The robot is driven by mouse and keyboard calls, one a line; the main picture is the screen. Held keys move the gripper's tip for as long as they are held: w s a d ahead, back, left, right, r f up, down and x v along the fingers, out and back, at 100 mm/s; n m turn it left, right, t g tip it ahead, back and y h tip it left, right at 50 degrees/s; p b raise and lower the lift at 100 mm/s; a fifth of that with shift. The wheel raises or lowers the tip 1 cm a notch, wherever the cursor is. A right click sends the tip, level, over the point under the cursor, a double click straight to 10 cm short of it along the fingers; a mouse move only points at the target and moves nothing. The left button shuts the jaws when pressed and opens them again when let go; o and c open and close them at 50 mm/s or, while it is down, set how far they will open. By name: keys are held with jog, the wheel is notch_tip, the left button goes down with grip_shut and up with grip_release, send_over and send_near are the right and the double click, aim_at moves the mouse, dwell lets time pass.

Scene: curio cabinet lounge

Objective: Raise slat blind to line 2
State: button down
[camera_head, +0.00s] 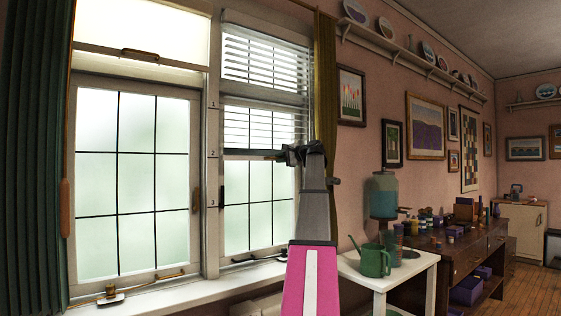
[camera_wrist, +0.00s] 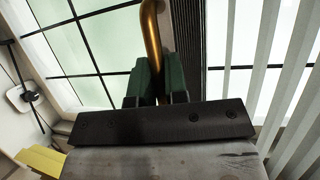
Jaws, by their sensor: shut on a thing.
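The slat blind (camera_head: 262,120) hangs over the upper part of the right window, its white slats level. Its dark bottom rail (camera_head: 245,152) appears about level in the picture with the mark 2 (camera_head: 213,153) on the post between the windows. Mark 1 (camera_head: 213,104) is above it. My gripper (camera_head: 283,156) is at the right end of the rail. In the wrist view my gripper's green fingers (camera_wrist: 157,88) are shut on a brass handle (camera_wrist: 152,35), beside the dark rail and the slats (camera_wrist: 285,70). The exact grip point is partly hidden.
The left window has a plain pale shade (camera_head: 145,30). A white side table (camera_head: 395,275) with a green watering can (camera_head: 373,261) stands right of my arm. Curtains (camera_head: 325,90) flank the windows. The sill (camera_head: 180,290) runs below.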

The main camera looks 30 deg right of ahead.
jog(key=c, duration=1.2)
grip_release()
jog(key=shift+o, duration=0.2)
jog(key=shift+s, duration=0.1)
jog(key=v, duration=1)
jog(key=shift+s+d, duration=0.25)
